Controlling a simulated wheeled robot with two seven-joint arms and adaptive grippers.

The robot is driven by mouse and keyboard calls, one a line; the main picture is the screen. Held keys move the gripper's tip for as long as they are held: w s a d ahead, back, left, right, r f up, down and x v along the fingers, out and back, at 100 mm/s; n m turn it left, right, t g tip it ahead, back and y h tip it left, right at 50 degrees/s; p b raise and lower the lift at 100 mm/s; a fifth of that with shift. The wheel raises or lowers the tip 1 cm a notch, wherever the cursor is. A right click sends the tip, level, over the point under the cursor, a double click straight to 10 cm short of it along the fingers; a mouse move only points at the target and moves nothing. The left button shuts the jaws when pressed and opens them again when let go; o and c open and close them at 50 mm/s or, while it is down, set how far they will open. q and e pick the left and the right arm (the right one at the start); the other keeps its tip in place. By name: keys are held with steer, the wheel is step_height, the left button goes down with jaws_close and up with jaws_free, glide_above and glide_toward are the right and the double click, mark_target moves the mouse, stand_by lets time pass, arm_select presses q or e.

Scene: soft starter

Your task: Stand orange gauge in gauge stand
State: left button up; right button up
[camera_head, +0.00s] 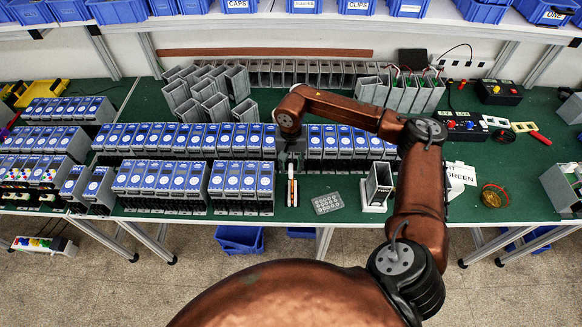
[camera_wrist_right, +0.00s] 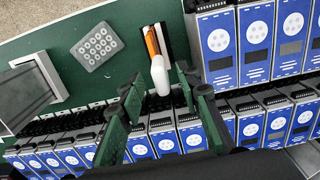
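A slim orange gauge (camera_wrist_right: 151,42) lies at the top middle of the right wrist view, beside a dark slot-like strip (camera_wrist_right: 164,40). A white rounded piece (camera_wrist_right: 160,75) is at its near end; I cannot tell whether it is part of the gauge. In the head view the orange and white gauge (camera_head: 292,192) is on the green table, just in front of my right gripper (camera_head: 291,158). In the wrist view the right gripper's fingers (camera_wrist_right: 167,105) are apart, with nothing gripped between them. I cannot tell for sure which thing is the gauge stand. My left gripper is not in view.
A grey plate with several round dots (camera_head: 327,203) lies right of the gauge. A grey housing (camera_head: 379,183) stands in a white holder farther right. Rows of blue-fronted units (camera_head: 240,180) stand close to the left and behind. Bare green table (camera_head: 490,170) shows at the right.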

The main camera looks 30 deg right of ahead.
step_height(320, 180, up, 11)
stand_by(0.3)
stand_by(0.5)
